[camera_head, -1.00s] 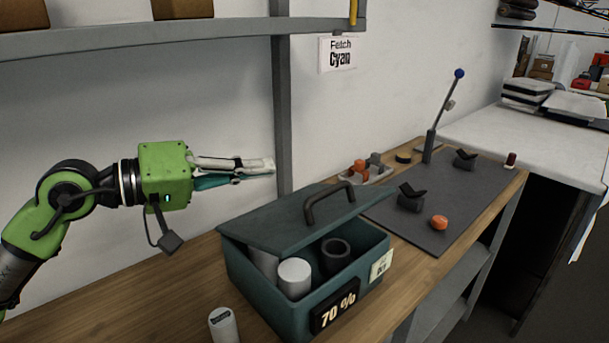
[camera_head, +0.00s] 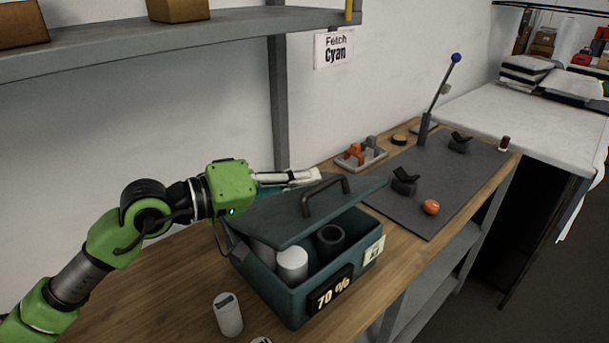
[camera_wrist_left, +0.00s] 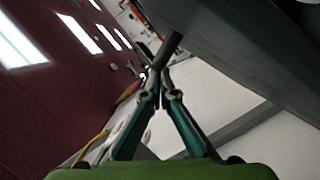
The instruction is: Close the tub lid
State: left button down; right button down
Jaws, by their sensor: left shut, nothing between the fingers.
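Inside are a white cylinder (camera_head: 292,263) and a dark ring-shaped part (camera_head: 330,238). My left gripper (camera_head: 316,175) is shut and empty, just behind and above the lid's back, near the handle. Its closed fingers also show in the left wrist view (camera_wrist_left: 160,75), beside a dark surface that looks like the lid. I cannot tell whether they touch it. My right gripper is not in view.
A white canister (camera_head: 228,315) stands left of the tub. A small tray of orange and grey parts (camera_head: 361,155) lies behind it. A shelf (camera_head: 200,35) hangs above.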

aim_at(321, 207)
pick_arm(q)
jog(key=shift+s+d+f+m+y+b, duration=0.1)
jog(key=shift+s+d+f+m+b, duration=0.3)
jog(key=shift+f+b, duration=0.65)
jog(key=shift+s+d+f+m+y+b, duration=0.1)
jog(key=shift+s+d+f+m+b, duration=0.3)
jog(key=shift+b, duration=1.2)
jog(key=shift+s+d+f+m+y+b, duration=0.1)
jog(key=shift+s+d+f+m+b, duration=0.25)
jog(key=shift+f+b, duration=0.75)
jog(key=shift+a+r+b, duration=0.1)
jog(key=shift+b, duration=0.5)
jog(key=shift+r, duration=0.1)
jog(key=v, duration=1.1)
jog(key=shift+s, duration=0.15)
jog(key=shift+s+a+r, duration=0.15)
jog(key=shift+s+a, duration=0.1)
jog(key=shift+s, duration=0.1)
